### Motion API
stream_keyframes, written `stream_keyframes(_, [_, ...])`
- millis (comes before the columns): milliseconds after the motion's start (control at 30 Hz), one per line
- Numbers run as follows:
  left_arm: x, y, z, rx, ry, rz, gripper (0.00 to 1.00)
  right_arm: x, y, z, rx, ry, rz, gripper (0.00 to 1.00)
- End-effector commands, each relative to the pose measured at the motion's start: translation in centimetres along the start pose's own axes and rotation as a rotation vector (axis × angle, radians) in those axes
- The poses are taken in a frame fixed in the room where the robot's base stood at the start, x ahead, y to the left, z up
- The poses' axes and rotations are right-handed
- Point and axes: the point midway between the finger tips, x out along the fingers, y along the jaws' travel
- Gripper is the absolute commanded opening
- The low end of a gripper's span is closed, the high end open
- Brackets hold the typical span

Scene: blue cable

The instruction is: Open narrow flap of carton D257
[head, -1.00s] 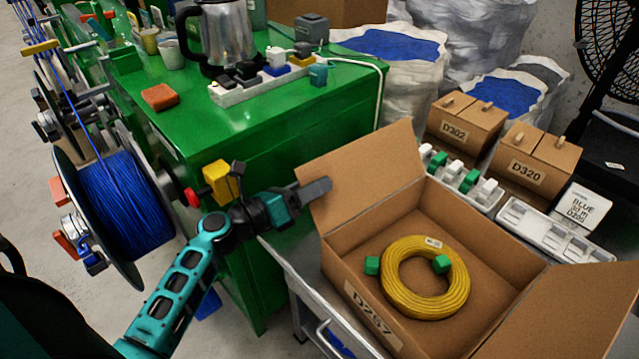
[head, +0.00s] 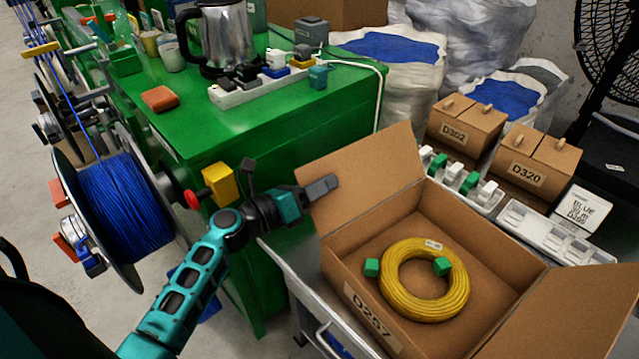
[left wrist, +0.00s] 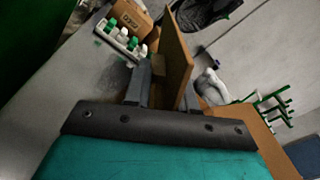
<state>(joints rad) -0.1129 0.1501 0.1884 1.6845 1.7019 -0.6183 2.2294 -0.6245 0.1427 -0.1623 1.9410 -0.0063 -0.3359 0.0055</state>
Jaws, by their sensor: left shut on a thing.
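Carton D257 (head: 375,322) stands on a grey surface at the lower right, its top open. Inside lie a coil of yellow cable (head: 408,298) and two green blocks (head: 371,267). Its narrow flap (head: 375,172) stands up at the far left side, leaning outward; the wide flap (head: 585,318) spreads out at the right. My left gripper (head: 325,186) is shut on the left edge of the narrow flap. In the left wrist view the flap (left wrist: 177,62) rises edge-on beside a finger, partly hiding the grip. My right gripper is not in view.
A green cabinet (head: 270,120) with a kettle, power strip and orange block stands left of the carton. A blue cable spool (head: 125,210) is beside my left arm. Cartons D302 (head: 465,122) and D320 (head: 537,165) and white racks (head: 540,232) stand behind the carton.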

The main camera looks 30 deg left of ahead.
Motion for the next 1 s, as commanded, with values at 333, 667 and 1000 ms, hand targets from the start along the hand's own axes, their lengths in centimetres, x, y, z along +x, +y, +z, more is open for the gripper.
stream_keyframes(333, [-0.1, 0.3, -0.1, 0.003, 0.003, 0.007, 0.00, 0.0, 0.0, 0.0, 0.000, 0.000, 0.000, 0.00])
stream_keyframes(667, [-0.2, -2.0, -0.1, 0.234, 0.006, 0.006, 0.00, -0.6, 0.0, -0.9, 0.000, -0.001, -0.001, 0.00])
stream_keyframes(1000, [-0.1, -2.3, -0.2, 0.278, 0.006, 0.006, 0.00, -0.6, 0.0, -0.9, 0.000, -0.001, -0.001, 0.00])
